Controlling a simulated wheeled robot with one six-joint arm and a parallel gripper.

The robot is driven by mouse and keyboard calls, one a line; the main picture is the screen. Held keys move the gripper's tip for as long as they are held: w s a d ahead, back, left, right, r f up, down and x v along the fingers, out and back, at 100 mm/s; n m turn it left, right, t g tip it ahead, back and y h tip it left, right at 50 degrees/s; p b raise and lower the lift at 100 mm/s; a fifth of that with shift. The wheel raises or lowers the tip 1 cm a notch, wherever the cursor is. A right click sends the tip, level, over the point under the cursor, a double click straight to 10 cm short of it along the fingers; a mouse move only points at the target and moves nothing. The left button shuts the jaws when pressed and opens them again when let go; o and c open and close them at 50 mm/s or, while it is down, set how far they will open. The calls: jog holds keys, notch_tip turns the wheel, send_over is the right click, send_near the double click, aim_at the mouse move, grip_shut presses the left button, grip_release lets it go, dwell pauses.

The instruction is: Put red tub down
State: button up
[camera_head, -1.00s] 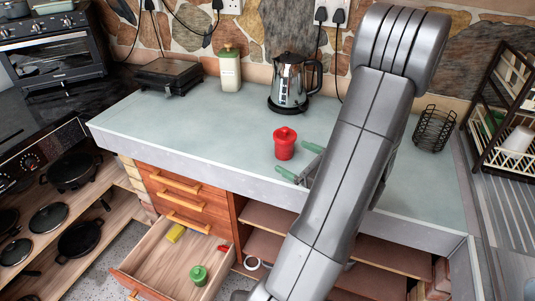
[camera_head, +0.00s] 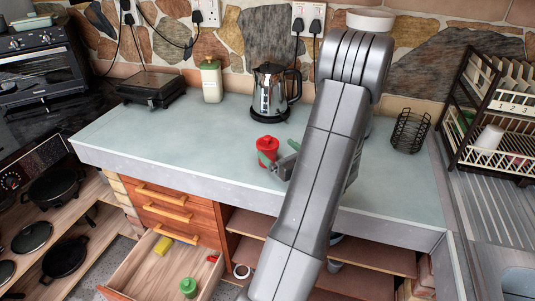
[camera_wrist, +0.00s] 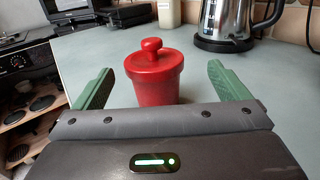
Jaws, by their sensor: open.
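The red tub (camera_head: 267,145), with a knobbed red lid, stands upright on the pale green worktop (camera_head: 190,135) near its front edge. My gripper (camera_head: 279,153) is open, low over the worktop at the tub's right side, with its green fingers reaching toward the tub. In the wrist view the red tub (camera_wrist: 155,82) stands between the two spread green fingers, with a visible gap on each side. The fingers partly cover the tub's lower part in the head view.
A steel kettle (camera_head: 270,93), a green-lidded canister (camera_head: 211,82) and a black grill (camera_head: 151,87) stand behind. A black wire basket (camera_head: 409,131) is at the right. Below, an open drawer (camera_head: 145,262) holds a green tub (camera_head: 188,287) and a yellow item (camera_head: 162,245). The worktop left of the tub is clear.

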jog(key=x, duration=0.2)
jog(key=p+x, duration=0.1)
jog(key=x, duration=0.1)
jog(key=shift+s+a+p, duration=0.1)
jog(key=shift+a+p, duration=0.2)
jog(key=shift+a, duration=0.15)
jog(key=shift+w+a+f, duration=0.15)
jog(key=shift+w+a, duration=0.1)
jog(key=shift+w, duration=0.15)
jog(key=c, duration=1.1)
jog(key=shift+c, duration=0.2)
